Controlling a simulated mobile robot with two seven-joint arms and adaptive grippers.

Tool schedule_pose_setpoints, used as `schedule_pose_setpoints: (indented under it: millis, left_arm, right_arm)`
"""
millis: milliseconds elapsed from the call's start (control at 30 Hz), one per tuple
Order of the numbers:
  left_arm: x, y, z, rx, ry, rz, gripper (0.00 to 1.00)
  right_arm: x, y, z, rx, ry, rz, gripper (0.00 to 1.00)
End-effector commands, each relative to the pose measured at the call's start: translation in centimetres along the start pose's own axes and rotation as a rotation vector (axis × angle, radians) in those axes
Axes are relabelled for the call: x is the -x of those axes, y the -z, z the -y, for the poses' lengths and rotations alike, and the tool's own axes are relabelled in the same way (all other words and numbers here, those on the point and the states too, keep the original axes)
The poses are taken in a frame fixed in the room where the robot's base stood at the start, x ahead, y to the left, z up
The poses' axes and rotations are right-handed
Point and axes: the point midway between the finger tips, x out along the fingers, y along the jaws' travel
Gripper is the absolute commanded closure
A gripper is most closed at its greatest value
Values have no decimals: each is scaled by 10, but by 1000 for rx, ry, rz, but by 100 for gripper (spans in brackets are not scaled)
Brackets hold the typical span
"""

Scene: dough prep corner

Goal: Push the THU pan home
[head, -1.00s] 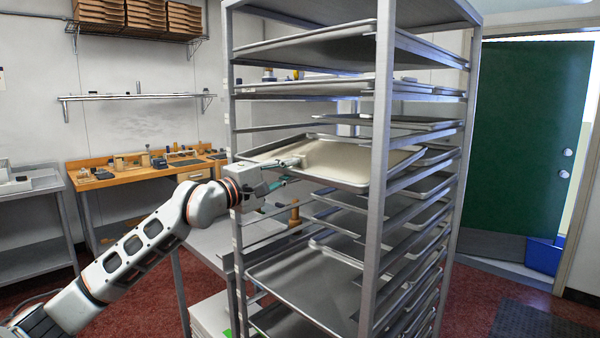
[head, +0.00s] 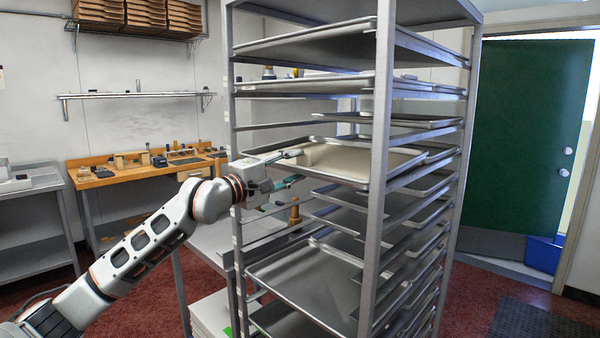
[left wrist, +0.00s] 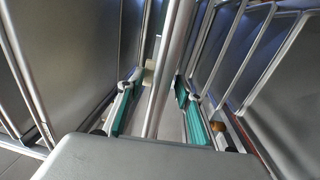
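A pan with a pale inside (head: 345,158) sits at mid height in the metal rack, in the head view. I cannot read any label, so I cannot confirm it is the THU pan. My left gripper (head: 292,168) is at the rack's left opening, at this pan's near left edge, with its fingers apart, one above the other. In the left wrist view, the green-padded fingers (left wrist: 158,108) stand on either side of a metal rim (left wrist: 168,65), with gaps visible. I cannot tell whether the palm touches it. My right gripper is in neither current view.
Other pans lie above and below, including a large lower one (head: 305,275). A grey table (head: 205,240) with a wooden peg-like item (head: 295,212) is behind the rack. A green door (head: 530,130) is right.

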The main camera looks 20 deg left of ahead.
Motion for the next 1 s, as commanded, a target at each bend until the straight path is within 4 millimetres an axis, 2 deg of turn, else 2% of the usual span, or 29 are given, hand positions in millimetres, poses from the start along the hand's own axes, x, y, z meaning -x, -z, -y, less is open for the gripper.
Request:
schedule_pose_setpoints:
  millis: [333, 1000]
  left_arm:
    - [3, 0, 3, 1, 5, -1, 65]
    - [52, 0, 4, -2, 3, -1, 65]
  right_arm:
    - [-2, -4, 1, 0, 0, 2, 65]
    - [-21, -34, 5, -1, 1, 5, 65]
